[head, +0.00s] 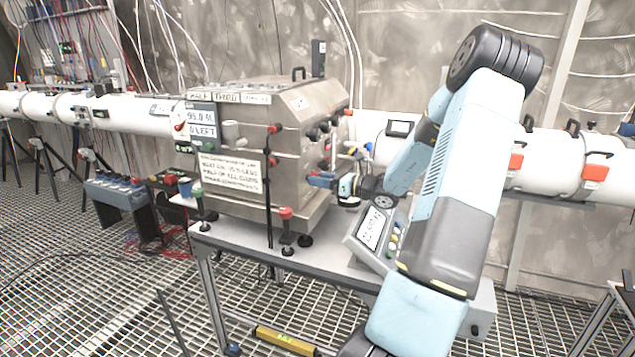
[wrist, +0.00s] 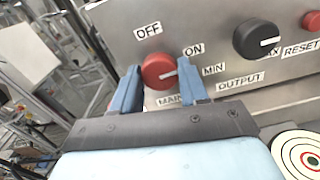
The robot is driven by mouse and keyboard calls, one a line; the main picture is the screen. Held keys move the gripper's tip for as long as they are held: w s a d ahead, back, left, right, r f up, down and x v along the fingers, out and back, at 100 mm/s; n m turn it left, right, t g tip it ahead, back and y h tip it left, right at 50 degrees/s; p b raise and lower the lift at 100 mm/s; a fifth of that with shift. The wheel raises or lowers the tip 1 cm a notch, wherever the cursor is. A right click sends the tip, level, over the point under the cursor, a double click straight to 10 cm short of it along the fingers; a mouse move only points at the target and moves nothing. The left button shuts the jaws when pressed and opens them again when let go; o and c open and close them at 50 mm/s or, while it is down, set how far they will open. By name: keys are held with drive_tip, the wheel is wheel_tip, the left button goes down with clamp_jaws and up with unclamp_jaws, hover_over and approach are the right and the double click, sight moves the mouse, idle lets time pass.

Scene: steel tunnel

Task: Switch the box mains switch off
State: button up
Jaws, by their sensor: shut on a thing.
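The mains switch is a red round knob (wrist: 158,70) on a steel panel in the wrist view. Its white mark points right, roughly towards the ON label (wrist: 193,49); the OFF label (wrist: 148,31) is above it to the left. My gripper (wrist: 160,82) has one blue finger on each side of the knob and is shut on it. The lower label, starting "MAIN", is partly hidden by the right finger. In the head view my gripper (head: 314,180) is at the right side of the steel box (head: 297,103); the knob is hidden there.
A black OUTPUT knob (wrist: 257,39) and a red RESET button (wrist: 312,20) sit right of the switch. A sloped control panel (head: 371,232) stands on the table (head: 235,238) below my arm. White pipe (head: 558,160) runs behind.

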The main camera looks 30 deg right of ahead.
drive_tip(key=n, duration=1.3)
drive_tip(key=shift+a+f, duration=0.1)
drive_tip(key=shift+a, duration=0.05)
drive_tip(key=shift+s+f+n, duration=0.15)
drive_tip(key=shift+n, duration=2.05)
drive_tip(key=o, duration=1.1)
drive_tip(key=shift+c, duration=0.2)
drive_tip(key=shift+d, duration=0.2)
